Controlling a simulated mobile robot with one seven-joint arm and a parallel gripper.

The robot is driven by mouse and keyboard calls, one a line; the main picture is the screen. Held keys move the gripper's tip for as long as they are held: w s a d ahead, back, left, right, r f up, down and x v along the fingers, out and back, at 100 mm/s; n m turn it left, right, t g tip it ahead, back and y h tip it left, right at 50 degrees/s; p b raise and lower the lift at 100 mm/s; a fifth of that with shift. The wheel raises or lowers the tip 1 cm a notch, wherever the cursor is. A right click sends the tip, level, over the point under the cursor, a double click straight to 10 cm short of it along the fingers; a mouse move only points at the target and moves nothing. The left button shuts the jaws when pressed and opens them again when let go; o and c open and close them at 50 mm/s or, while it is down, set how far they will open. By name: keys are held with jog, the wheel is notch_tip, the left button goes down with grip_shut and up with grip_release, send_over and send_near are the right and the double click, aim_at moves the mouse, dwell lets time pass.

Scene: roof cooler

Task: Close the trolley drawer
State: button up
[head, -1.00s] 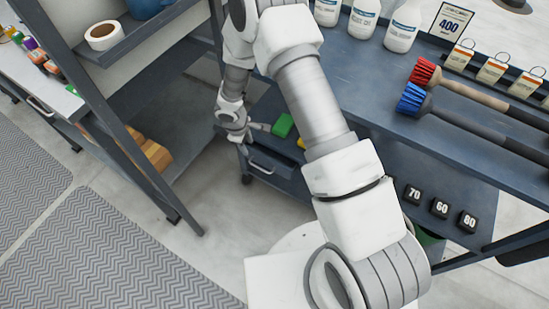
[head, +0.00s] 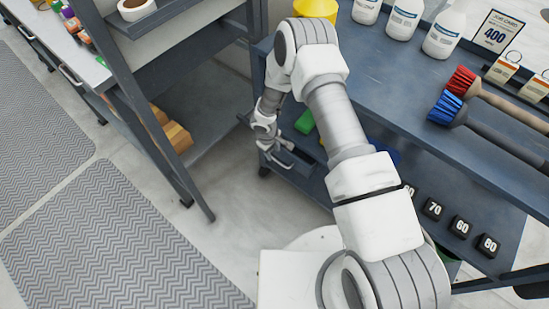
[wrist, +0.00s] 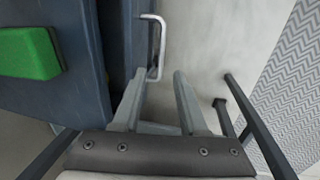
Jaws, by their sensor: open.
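The trolley drawer (head: 289,167) is a dark blue-grey front with a metal handle, low on the trolley's left end in the head view. In the wrist view the light grey handle (wrist: 158,45) stands out from the drawer's dark edge (wrist: 132,35). How far the drawer stands out is hard to tell. My gripper (head: 279,146) is beside the drawer front, partly hidden by my arm. In the wrist view my gripper (wrist: 160,78) is open and empty, its left fingertip close to the handle's near end. I cannot tell whether they touch.
A green block (head: 304,122) lies on the trolley above the drawer; it is large in the wrist view (wrist: 28,53). A shelf rack (head: 150,105) stands at left. Bare floor (head: 235,215) lies between.

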aim_at(275, 159)
jog(key=shift+w+d+f+b, duration=0.15)
jog(key=shift+w+f+b, duration=0.05)
jog(key=shift+f, duration=1)
jog(key=shift+w+d+f+b, duration=0.1)
jog(key=shift+w+f+b, duration=0.1)
jog(key=shift+f, duration=0.95)
grip_shut()
